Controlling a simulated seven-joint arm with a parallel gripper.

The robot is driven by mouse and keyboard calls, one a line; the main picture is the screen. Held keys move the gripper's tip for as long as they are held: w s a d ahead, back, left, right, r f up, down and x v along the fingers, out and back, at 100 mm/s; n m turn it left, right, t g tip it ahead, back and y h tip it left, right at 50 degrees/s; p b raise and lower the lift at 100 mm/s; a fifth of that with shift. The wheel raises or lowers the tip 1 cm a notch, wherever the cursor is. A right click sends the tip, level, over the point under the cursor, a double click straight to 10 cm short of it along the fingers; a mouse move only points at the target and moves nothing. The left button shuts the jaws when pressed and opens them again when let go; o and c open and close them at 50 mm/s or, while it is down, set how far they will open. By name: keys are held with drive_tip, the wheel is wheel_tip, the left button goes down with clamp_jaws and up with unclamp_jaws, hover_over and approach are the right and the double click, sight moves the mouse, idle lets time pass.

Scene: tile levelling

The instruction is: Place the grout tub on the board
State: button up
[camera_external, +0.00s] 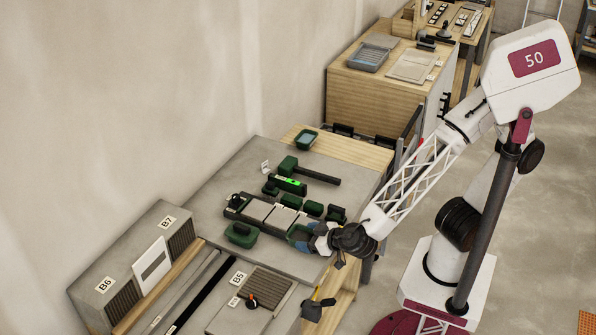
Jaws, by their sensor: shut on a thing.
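My gripper (314,238) is at the right front of the grey bench and is shut on a small green tub (299,233), which looks like the grout tub. My fingers partly cover it, and I cannot tell whether it touches the bench. A dark-framed board (233,213) with several pale tiles lies just left of and behind it. The tub is near the board's right front end; whether it overlaps the board is unclear. Another green tub-like container (241,235) sits at the board's front left, and a green tub with a pale blue inside (306,139) stands at the back.
A green-headed mallet (315,174) and a green level (289,186) lie behind the board. Several small green blocks (313,208) stand along its back right. Labelled grey blocks (150,260) and a ribbed panel (268,283) occupy the front. Bare bench (215,190) shows at the left.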

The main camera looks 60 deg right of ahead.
drive_tip(key=shift+w+d+r, duration=0.1)
drive_tip(key=shift+w, duration=0.7)
drive_tip(key=w+d+r, duration=0.1)
drive_tip(key=w+d, duration=0.5)
drive_tip(key=w, duration=0.7)
drive_tip(key=w+d+r, duration=0.2)
drive_tip(key=w+d, duration=0.3)
drive_tip(key=w, duration=0.7)
drive_tip(key=w+d+r, duration=0.1)
drive_tip(key=w+d, duration=0.7)
drive_tip(key=d, duration=0.5)
drive_tip(key=w+d+r, duration=0.2)
drive_tip(key=w+d, duration=0.6)
drive_tip(key=d, duration=0.6)
drive_tip(key=shift+d+n+y, duration=0.25)
drive_tip(key=shift+n+y, duration=0.05)
drive_tip(key=shift+y, duration=0.1)
drive_tip(key=shift+r, duration=0.1)
